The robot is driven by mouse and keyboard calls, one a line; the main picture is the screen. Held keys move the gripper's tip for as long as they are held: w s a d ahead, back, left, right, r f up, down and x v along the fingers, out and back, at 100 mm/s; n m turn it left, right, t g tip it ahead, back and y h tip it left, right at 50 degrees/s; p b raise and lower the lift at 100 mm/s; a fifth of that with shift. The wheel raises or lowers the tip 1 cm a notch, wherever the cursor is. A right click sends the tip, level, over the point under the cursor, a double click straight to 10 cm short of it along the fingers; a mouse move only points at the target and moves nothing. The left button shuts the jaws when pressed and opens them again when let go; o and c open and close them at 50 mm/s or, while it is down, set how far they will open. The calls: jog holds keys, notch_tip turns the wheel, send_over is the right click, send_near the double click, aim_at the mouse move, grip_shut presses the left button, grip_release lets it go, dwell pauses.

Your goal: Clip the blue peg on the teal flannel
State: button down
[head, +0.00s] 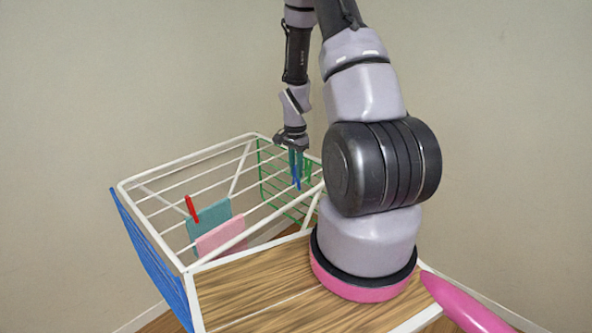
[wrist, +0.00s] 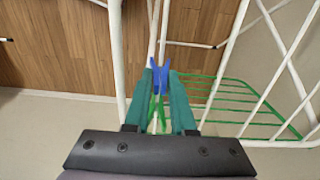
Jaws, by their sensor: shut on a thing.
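The blue peg (wrist: 158,78) is held between the teal fingertips of my gripper (wrist: 162,85) in the wrist view. In the head view my gripper (head: 295,158) points down over the right part of the drying rack, with the blue peg (head: 297,182) below its fingers. The teal flannel (head: 208,221) hangs over a rack bar to the left, well apart from my gripper. A red peg (head: 192,209) sits at the flannel's upper left edge. The flannel is not in the wrist view.
A pink cloth (head: 221,238) hangs in front of the teal flannel. The white rack frame (head: 190,158) has several thin bars. A green wire panel (head: 272,172) is at the right, also in the wrist view (wrist: 235,100), and a blue panel (head: 150,262) at the left.

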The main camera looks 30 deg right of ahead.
notch_tip(320, 180, up, 7)
dwell(1.5)
dwell(0.4)
